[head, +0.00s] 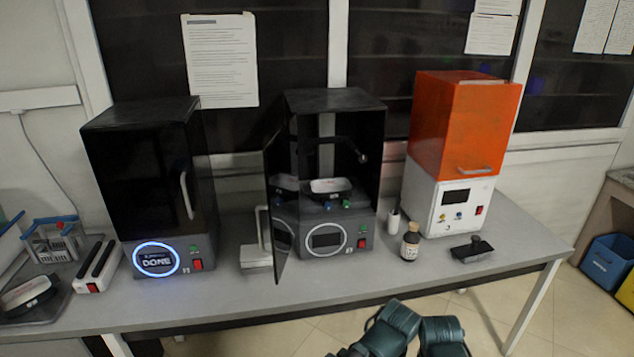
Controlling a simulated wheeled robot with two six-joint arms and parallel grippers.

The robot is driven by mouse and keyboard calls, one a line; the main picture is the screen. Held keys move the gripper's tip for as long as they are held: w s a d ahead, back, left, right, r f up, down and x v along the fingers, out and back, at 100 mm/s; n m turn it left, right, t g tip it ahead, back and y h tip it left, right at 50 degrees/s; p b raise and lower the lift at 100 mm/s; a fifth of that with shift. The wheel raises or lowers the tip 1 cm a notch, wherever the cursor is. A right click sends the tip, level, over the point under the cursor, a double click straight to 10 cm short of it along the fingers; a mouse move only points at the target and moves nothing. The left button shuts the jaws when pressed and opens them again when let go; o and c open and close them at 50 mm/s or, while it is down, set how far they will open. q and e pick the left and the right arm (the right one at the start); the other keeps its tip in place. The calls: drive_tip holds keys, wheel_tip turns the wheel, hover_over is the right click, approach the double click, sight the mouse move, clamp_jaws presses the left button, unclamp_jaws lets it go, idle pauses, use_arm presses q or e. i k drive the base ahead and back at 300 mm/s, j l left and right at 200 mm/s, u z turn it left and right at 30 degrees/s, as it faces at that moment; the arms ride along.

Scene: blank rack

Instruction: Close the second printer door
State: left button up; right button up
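The second printer (340,225), black with a grey base, stands in the middle of the bench. Its dark door (279,215) is hinged on the left side and stands open, swung out toward me and seen nearly edge-on. A pale handle (260,230) shows on the left of the door. Inside the open chamber a pale-topped part (330,185) sits on the bed. Two teal links of my arms show at the bottom edge, apart from the printer. Neither gripper's fingertips show.
A closed black printer (150,190) with a lit "DONE" ring stands left, an orange-and-white printer (460,150) right.

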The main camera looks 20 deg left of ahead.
sight(280, 157)
drive_tip(key=k+j, duration=0.1)
drive_tip(key=j, duration=0.35)
drive_tip(key=k+j, duration=0.1)
drive_tip(key=j, duration=0.3)
drive_tip(key=k+j+u, duration=0.1)
drive_tip(key=j, duration=0.8)
drive_tip(key=k+u, duration=0.05)
